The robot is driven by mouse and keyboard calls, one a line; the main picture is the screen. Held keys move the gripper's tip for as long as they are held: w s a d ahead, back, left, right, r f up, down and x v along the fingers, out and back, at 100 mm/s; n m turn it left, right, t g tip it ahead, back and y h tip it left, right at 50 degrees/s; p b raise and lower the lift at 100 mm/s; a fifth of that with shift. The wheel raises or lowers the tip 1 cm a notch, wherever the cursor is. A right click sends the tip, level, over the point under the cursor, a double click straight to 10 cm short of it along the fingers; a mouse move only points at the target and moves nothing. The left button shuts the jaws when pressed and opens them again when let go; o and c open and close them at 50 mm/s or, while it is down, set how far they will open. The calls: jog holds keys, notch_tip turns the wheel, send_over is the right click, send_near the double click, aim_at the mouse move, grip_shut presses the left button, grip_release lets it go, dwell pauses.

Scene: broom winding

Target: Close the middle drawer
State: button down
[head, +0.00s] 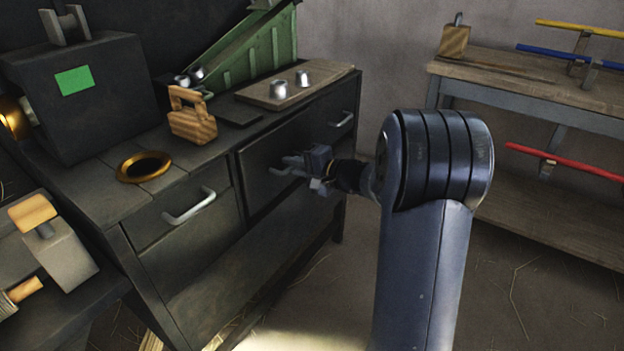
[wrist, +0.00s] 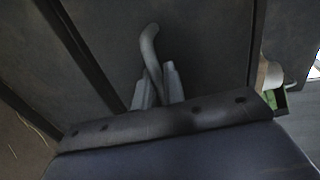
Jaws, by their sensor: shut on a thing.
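The middle drawer (head: 268,153) is a dark front in the long dark cabinet, between the left and right drawers. Its front looks slightly proud of its neighbours; I cannot tell the exact gap. Its pale curved handle (head: 289,164) is partly hidden by my gripper (head: 310,170). In the wrist view, the fingers of my gripper (wrist: 158,88) are shut on the handle (wrist: 150,48), one finger on each side. The drawer front (wrist: 205,50) fills the middle of that view, with dark seams at both sides.
The left drawer has a pale handle (head: 189,206); the right drawer's handle (head: 342,119) is beyond my gripper. On top stand a brass ring (head: 144,167), a wooden block (head: 193,124) and a green rack (head: 262,57). A workbench (head: 590,95) stands right. Floor before the cabinet is open.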

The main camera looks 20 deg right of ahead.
jog(key=shift+w+a+r, duration=0.1)
jog(key=shift+w+a, duration=0.4)
jog(key=shift+w, duration=0.15)
jog(key=c, duration=1.9)
grip_release()
jog(key=p+v, duration=0.2)
jog(key=v, duration=0.8)
jog(key=shift+s+d, duration=0.2)
jog(key=shift+s, duration=0.1)
